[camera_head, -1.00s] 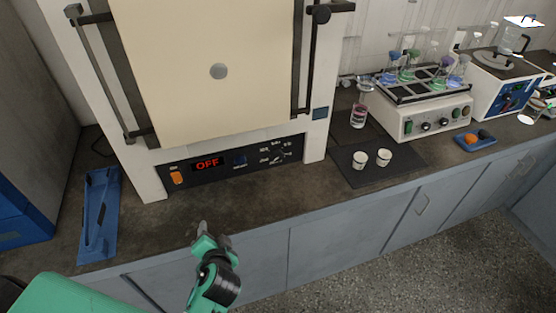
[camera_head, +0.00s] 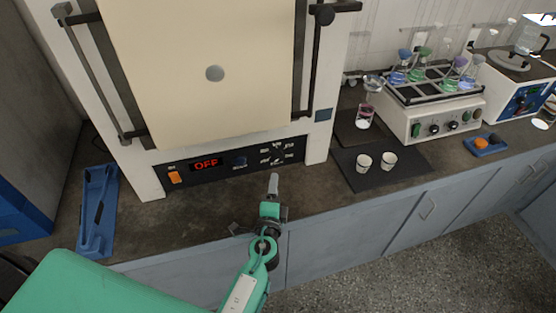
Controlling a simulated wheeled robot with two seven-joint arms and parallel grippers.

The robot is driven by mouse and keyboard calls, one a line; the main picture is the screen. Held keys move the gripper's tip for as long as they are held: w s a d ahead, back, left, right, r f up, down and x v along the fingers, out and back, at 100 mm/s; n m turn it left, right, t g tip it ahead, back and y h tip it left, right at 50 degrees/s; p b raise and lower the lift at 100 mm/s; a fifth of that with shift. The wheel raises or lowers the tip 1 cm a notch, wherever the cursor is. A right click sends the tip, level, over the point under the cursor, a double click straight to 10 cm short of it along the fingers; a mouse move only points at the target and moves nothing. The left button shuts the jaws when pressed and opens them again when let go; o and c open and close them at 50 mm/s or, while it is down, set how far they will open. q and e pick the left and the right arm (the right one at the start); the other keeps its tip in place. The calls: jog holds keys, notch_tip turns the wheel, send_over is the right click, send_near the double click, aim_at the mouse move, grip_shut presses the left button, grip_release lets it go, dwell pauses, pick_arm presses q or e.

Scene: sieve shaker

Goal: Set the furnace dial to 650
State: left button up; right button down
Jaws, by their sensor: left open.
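The furnace (camera_head: 215,72) stands on the counter with its cream door shut. Its black control panel carries an orange switch (camera_head: 174,178), a red display (camera_head: 206,164) reading OFF, and a small dark knob (camera_head: 238,160). A dial (camera_head: 277,153) with small pale markings around it sits at the panel's right; its setting is too small to read. My left gripper (camera_head: 266,200) is open and empty, in front of and below the dial, apart from the panel. One finger points up toward the dial. My right gripper is not in view.
A blue tray (camera_head: 84,222) with a dark tool lies left of the furnace. Two small cups (camera_head: 364,162) stand on a dark mat (camera_head: 398,176) at the right. A shaker (camera_head: 440,118) with several flasks stands behind. The counter before the furnace is clear.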

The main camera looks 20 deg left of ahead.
aim_at(278, 159)
pick_arm(q)
jog(key=w, duration=0.3)
jog(key=w+a+p, duration=0.1)
jog(key=w, duration=0.3)
jog(key=w+a, duration=0.1)
jog(key=w, duration=0.2)
jog(key=shift+w+a+p, duration=0.1)
jog(key=shift+w+p, duration=0.05)
jog(key=shift+p, duration=0.25)
jog(key=c, duration=1)
